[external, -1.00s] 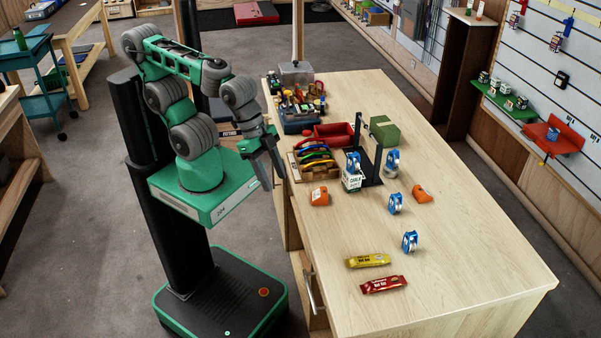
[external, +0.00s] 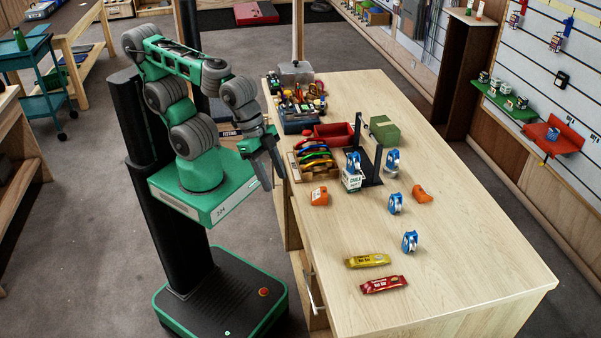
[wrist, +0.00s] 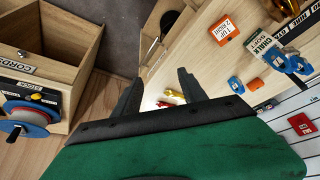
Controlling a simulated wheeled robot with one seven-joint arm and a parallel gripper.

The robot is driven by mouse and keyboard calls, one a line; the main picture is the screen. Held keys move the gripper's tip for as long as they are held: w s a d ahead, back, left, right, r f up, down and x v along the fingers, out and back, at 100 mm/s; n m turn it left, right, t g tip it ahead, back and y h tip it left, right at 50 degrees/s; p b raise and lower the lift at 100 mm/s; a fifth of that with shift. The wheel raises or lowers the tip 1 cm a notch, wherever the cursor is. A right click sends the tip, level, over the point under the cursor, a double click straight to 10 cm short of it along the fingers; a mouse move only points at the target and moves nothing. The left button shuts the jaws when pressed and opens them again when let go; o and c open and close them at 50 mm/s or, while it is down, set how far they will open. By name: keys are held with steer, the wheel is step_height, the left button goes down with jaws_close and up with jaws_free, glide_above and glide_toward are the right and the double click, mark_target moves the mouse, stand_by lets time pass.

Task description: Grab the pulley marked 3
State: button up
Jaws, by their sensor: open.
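Several blue-and-white pulleys stand on the wooden workbench (external: 470,255). One is nearest the front (external: 410,241), one behind it (external: 396,203), one farther back by the black stand (external: 392,162), and one by the chalk box (external: 353,162). Their markings are too small to read, so I cannot tell which is 3. The wrist view shows a blue pulley (wrist: 285,61) at the right and a smaller blue one (wrist: 236,85). My gripper (external: 275,182) is open and empty, pointing down beside the bench's left edge, apart from all pulleys. Its fingers also show in the wrist view (wrist: 160,88).
Orange blocks (external: 319,197) (external: 423,194), a yellow bar (external: 368,260) and a red bar (external: 384,284) lie on the bench. A rack of coloured gear (external: 317,172), red bin (external: 334,134) and green box (external: 384,129) stand farther back. The front right is clear.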

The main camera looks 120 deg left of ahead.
steer(key=shift+o, duration=0.2)
steer(key=m+t+y+b, duration=0.85)
steer(key=m+y, duration=0.45)
steer(key=m, duration=1.4)
glide_above(407, 235)
steer(key=v, duration=0.3)
step_height(407, 235, down, 5)
steer(key=shift+g, duration=0.45)
step_height(407, 235, down, 7)
steer(key=shift+w+f, duration=0.1)
steer(key=shift+f, duration=0.1)
steer(key=shift+w+a+f, duration=0.1)
steer(key=shift+f, duration=0.2)
steer(key=p+x, duration=0.1)
steer(key=x, duration=0.6)
steer(key=shift+a+r, duration=0.1)
steer(key=shift+a, duration=0.05)
